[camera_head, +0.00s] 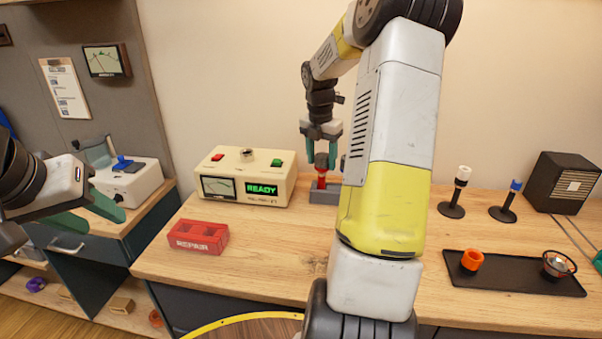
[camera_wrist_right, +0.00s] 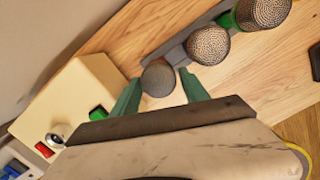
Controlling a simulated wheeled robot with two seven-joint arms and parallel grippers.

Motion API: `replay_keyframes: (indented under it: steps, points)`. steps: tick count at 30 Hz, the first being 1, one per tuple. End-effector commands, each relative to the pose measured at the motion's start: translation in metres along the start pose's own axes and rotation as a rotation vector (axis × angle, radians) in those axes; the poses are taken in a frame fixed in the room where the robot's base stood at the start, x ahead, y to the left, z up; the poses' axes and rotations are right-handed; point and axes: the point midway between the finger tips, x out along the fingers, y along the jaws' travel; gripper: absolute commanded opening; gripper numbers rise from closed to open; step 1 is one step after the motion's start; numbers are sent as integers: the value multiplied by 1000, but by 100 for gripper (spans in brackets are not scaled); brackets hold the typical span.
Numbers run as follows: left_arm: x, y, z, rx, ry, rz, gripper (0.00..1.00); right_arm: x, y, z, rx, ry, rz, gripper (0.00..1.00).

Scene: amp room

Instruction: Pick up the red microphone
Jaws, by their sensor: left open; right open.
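The red microphone (camera_head: 321,181) stands upright in a grey holder (camera_head: 322,196) on the workbench, partly hidden by my right arm. My right gripper (camera_head: 321,158) is open and comes down over it from above, with its green fingers beside the grey mesh head. A second mesh head (camera_wrist_right: 208,45) and a green-handled microphone (camera_wrist_right: 262,12) stand in the same row. My left gripper (camera_head: 96,214) is open and empty at the left, over the side cabinet.
A cream tester box (camera_head: 246,178) reading READY stands left of the holder. A red REPAIR block (camera_head: 199,237) lies nearer the front. A dark tray (camera_head: 520,275), two small stands and a black speaker (camera_head: 563,183) are at the right. The front-middle bench is clear.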

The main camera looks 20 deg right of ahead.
Motion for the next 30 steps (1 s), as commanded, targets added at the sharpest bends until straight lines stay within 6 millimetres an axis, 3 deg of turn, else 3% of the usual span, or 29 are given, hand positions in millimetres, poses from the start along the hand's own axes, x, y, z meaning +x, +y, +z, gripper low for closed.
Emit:
replay_keyframes:
  steps: [12,21,22,30]
  points:
    - [0,0,0,0,0,0,44,56,1,3,1,2,0,53]
    - [0,0,0,0,0,0,44,62,0,4,2,-1,0,53]
    - [0,0,0,0,0,0,44,62,0,4,2,0,0,51]
    - [0,0,0,0,0,0,44,61,1,4,2,0,1,0]
